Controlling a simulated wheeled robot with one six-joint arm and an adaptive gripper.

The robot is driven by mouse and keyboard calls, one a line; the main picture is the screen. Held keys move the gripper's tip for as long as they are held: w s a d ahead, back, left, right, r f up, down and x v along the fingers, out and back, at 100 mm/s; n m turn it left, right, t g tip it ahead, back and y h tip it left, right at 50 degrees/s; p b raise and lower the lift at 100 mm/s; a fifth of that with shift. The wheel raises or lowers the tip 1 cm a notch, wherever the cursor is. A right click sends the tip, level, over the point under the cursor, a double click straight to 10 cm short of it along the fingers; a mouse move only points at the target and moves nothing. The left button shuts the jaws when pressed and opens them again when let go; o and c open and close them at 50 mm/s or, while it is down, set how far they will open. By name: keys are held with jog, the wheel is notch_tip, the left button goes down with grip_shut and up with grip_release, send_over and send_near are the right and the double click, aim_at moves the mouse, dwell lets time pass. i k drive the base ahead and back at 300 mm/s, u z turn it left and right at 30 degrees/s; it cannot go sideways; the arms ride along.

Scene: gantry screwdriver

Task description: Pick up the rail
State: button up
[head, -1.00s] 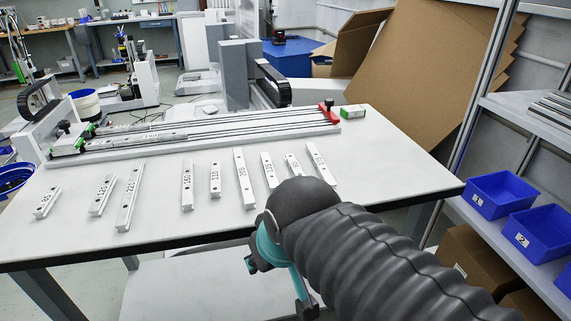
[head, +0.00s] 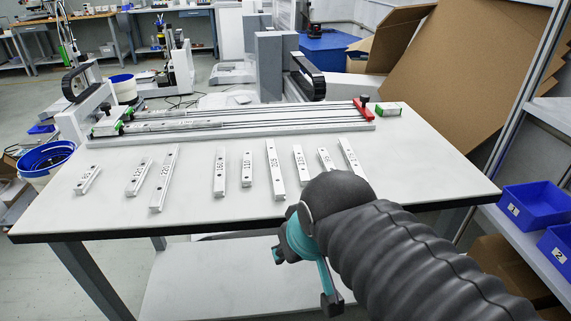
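Several white rails with printed numbers lie apart in a row on the white table (head: 100,216). From left they include a short rail (head: 87,180), one marked 125 (head: 139,178), a long one marked 220 (head: 164,180), one marked 160 (head: 220,172), one marked 110 (head: 247,169) and a long one marked 205 (head: 275,170). More rails, one of them marked 135 (head: 300,165), lie at the right, partly behind my arm. My gripper (head: 305,277) is in front of the table's near edge, apart from the rails.
A gantry (head: 240,122) with long tracks stands along the table's back, with a red clamp (head: 363,109) at its right end. A small green box (head: 389,109) is beside it. Blue bins (head: 536,204) sit on a right shelf. The front left tabletop is clear.

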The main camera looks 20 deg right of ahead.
aim_at(274, 166)
jog(key=u, duration=1.05)
jog(key=k, duration=0.45)
jog(key=z, duration=0.4)
